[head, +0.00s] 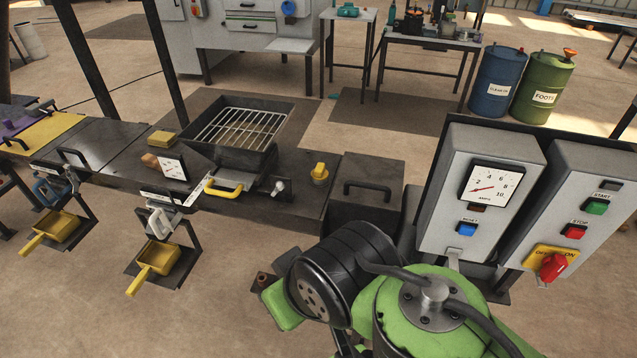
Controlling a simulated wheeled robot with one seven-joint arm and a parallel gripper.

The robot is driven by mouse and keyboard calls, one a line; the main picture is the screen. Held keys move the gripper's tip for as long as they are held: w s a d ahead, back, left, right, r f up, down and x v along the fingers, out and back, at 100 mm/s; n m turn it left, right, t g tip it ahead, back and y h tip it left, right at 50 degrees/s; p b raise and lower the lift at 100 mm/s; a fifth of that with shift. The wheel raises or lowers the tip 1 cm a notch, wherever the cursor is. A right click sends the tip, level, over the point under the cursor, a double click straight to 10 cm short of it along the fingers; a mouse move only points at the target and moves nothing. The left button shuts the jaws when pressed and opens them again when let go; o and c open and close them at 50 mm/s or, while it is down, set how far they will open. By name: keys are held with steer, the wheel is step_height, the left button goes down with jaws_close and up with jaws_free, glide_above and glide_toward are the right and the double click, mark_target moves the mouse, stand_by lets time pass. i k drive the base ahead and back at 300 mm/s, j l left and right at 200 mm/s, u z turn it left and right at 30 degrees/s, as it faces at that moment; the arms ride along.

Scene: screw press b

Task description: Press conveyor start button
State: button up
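A green button (597,207) labelled START sits on the sloped face of the right grey control box (540,215), near the right edge of the head view. A red STOP button (573,231) is below and left of it. A red rotary switch (553,266) on a yellow plate is lower still. No label naming the conveyor is readable. My green and black arm fills the bottom centre, left of and below this box. My gripper's fingers cannot be made out; the arm links hide that area or it is out of the frame. Nothing covers the green button.
A second grey box (437,218) with an amps gauge (491,187) and a blue RESET button (467,229) stands left of the right box. A dark workbench (110,150) with a grated hopper (238,127) is at left. Blue (496,85) and green (543,88) drums stand behind.

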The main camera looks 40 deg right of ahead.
mark_target(597, 208)
steer(key=z, duration=3.25)
